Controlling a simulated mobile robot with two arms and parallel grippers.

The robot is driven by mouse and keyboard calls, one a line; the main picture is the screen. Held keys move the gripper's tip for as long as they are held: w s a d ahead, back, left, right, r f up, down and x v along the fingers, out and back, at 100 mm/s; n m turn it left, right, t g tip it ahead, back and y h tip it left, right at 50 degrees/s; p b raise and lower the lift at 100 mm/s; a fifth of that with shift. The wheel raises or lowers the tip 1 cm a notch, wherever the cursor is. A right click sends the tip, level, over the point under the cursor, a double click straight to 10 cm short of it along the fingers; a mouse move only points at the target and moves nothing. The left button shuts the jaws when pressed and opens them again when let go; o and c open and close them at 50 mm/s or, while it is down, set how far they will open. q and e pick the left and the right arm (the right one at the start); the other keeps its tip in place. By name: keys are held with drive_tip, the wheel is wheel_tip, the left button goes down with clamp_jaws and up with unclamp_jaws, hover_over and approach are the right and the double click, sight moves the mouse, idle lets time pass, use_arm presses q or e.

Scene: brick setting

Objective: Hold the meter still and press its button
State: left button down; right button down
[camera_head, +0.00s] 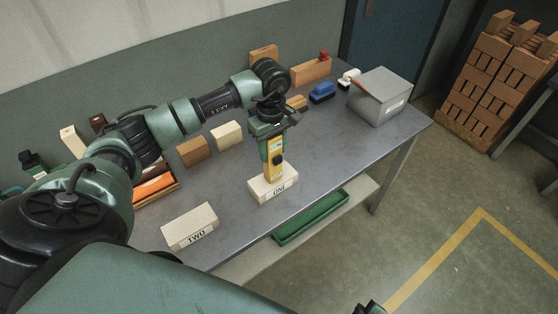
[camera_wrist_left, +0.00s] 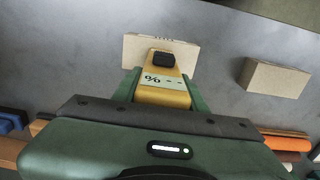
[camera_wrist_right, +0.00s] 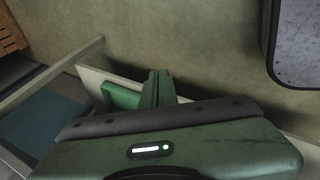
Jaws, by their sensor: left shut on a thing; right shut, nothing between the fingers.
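The yellow meter (camera_head: 274,153) stands upright at the front of the table, its lower end at a pale block (camera_head: 262,189) with a label. My left gripper (camera_head: 271,136) is shut on the meter from above. In the left wrist view the meter (camera_wrist_left: 160,97) sits between the green fingers; its display shows "% --" and a black raised part (camera_wrist_left: 163,59) is beyond it. Whether the meter touches the block is unclear. My right gripper (camera_head: 368,309) is barely in at the bottom edge, away from the table; in its wrist view the fingers (camera_wrist_right: 158,88) are shut and empty.
A second pale block (camera_head: 190,226), labelled "TWO", lies to the left. A grey box (camera_head: 380,97) stands at the right end, with a blue brush (camera_head: 322,92) beside it. A green tray (camera_head: 310,220) is below the table's front edge.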

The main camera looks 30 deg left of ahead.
sight(278, 160)
drive_tip(key=w+a+r+n+t+y, duration=0.1)
drive_tip(key=w+a+r+n, duration=0.55)
drive_tip(key=r, duration=0.25)
drive_tip(key=w+a+r+n+t+y, duration=0.2)
drive_tip(key=w+a+r+n, duration=0.35)
drive_tip(key=a+r, duration=0.3)
drive_tip(key=s+a+r+n+y, duration=0.1)
drive_tip(key=s+a+r+n, duration=0.1)
drive_tip(key=a+r+n, duration=0.3)
drive_tip(key=s+a+r+n+y, duration=0.2)
drive_tip(key=a+r+n, duration=0.4)
drive_tip(key=r+n, duration=0.4)
wheel_tip(278, 160, up, 3)
drive_tip(key=shift+s+a+t, duration=0.2)
drive_tip(key=shift+t, duration=0.1)
drive_tip(key=shift+a, duration=0.1)
drive_tip(key=w+a, duration=0.3)
drive_tip(key=a, duration=0.5)
drive_tip(key=shift+w, duration=0.2)
drive_tip(key=shift+w+a, duration=0.2)
drive_tip(key=shift+a, duration=0.15)
